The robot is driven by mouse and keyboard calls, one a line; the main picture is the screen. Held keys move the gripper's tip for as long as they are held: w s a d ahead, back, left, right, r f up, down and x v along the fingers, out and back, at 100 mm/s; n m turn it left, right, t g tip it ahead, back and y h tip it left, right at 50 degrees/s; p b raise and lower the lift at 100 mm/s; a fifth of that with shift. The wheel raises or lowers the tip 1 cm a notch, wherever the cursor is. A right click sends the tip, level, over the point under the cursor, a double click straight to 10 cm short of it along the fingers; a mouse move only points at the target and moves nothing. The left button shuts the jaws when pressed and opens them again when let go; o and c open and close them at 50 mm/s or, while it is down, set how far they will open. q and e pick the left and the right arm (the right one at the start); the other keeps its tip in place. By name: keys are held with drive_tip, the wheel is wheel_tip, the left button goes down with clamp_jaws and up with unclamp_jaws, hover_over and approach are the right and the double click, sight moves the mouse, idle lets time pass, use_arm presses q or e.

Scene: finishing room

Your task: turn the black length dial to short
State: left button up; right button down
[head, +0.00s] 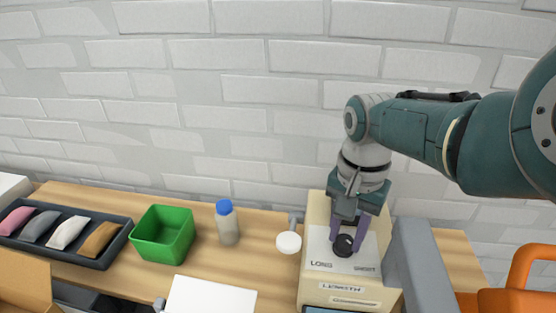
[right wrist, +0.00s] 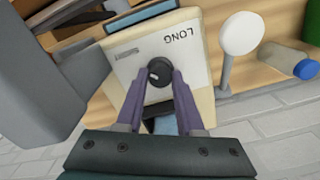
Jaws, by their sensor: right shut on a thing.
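The black length dial (head: 343,246) sits on the white panel of a cream machine (head: 317,211). In the head view LONG is printed at the panel's lower left and SHORT at its lower right. My right gripper (head: 348,238) reaches down from above, its purple fingers on either side of the dial. In the right wrist view the gripper (right wrist: 160,84) is shut on the dial (right wrist: 159,69), one finger on each side. A small pale mark shows on the dial's face; its exact direction is hard to tell. My left gripper is not in view.
A white round paddle (head: 289,243) stands at the machine's left. A blue-capped bottle (head: 228,225), a green bin (head: 163,235) and a dark tray (head: 103,246) of coloured pieces are further left. A grey block (head: 411,262) stands close on the machine's right. An orange handle (head: 520,270) is at far right.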

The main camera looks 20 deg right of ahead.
sight(345, 238)
drive_tip(key=shift+a+n, duration=0.1)
drive_tip(key=shift+n, duration=0.2)
drive_tip(key=c, duration=0.8)
unclamp_jaws()
drive_tip(key=shift+o, duration=1.4)
wheel_tip(345, 238, up, 10)
drive_tip(key=p, duration=0.6)
